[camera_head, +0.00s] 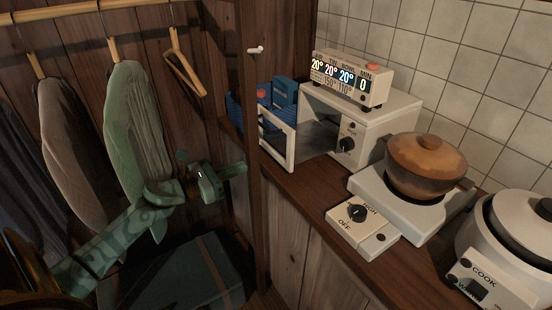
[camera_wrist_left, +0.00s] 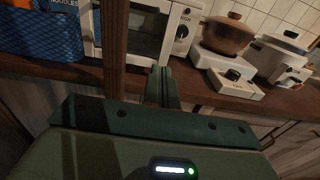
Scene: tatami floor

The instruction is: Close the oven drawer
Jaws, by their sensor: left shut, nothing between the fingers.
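The white oven (camera_head: 375,125) stands on the wooden counter, with a knob on its front. Its windowed door (camera_head: 276,141) stands open, swung out to the left, and the dark inside shows beside it. The oven's window side also shows at the top of the left wrist view (camera_wrist_left: 136,47). My left gripper (camera_head: 240,169) is shut and empty, in front of and below the open door, apart from it. Its closed fingers (camera_wrist_left: 160,86) point toward the oven in the left wrist view. My right gripper is in neither view.
A wooden post (camera_head: 252,200) stands close beside my left gripper. A blue basket (camera_head: 238,110) is behind the door. A hot plate (camera_head: 400,200) with a brown pot (camera_head: 425,165) and a rice cooker (camera_head: 510,240) are to the right. Clothes (camera_head: 135,120) hang left.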

